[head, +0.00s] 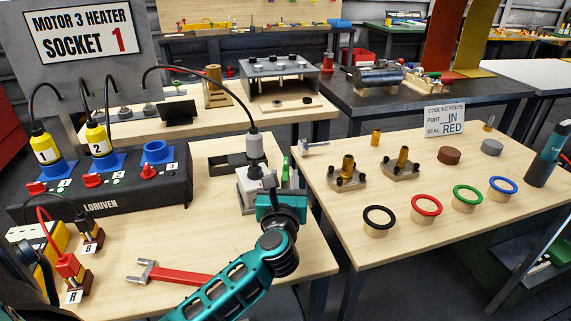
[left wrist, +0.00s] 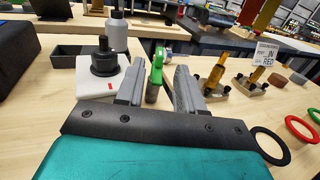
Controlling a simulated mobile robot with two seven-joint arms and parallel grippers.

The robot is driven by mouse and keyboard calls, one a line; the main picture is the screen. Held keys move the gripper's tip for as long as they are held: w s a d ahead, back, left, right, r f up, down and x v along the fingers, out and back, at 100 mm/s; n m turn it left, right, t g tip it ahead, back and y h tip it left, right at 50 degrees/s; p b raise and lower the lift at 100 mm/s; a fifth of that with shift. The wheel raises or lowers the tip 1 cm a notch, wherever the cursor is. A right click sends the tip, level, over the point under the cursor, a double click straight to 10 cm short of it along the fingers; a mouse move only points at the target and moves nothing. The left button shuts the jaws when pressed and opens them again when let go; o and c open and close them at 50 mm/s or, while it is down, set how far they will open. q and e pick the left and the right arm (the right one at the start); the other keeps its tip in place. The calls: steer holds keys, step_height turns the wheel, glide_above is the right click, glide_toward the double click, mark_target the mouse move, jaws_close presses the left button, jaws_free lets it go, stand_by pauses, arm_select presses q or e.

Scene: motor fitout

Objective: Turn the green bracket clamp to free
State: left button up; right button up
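The green bracket clamp (left wrist: 156,68) shows in the left wrist view as an upright green handle on a grey stem. It also shows in the head view as a narrow green strip (head: 285,168), partly hidden by my gripper. My left gripper (left wrist: 160,72) is open, with one grey finger on each side of the clamp. Gaps show between the clamp and both fingers, so it is not gripped. In the head view my left gripper (head: 284,183) is at the right end of the near-left table. The fingers of my right gripper are not in view.
Left of the clamp stands a white block with a dark round fitting (left wrist: 104,58), close to the left finger. The black socket box (head: 120,190) and a red-handled tool (head: 180,275) are farther left. The right table (head: 330,190) holds brass fittings and coloured rings (head: 426,205).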

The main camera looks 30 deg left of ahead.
mark_target(285, 165)
arm_select(q)
steer(key=x, duration=0.6)
steer(key=shift+s, duration=0.1)
steer(key=shift+c, duration=0.3)
jaws_close()
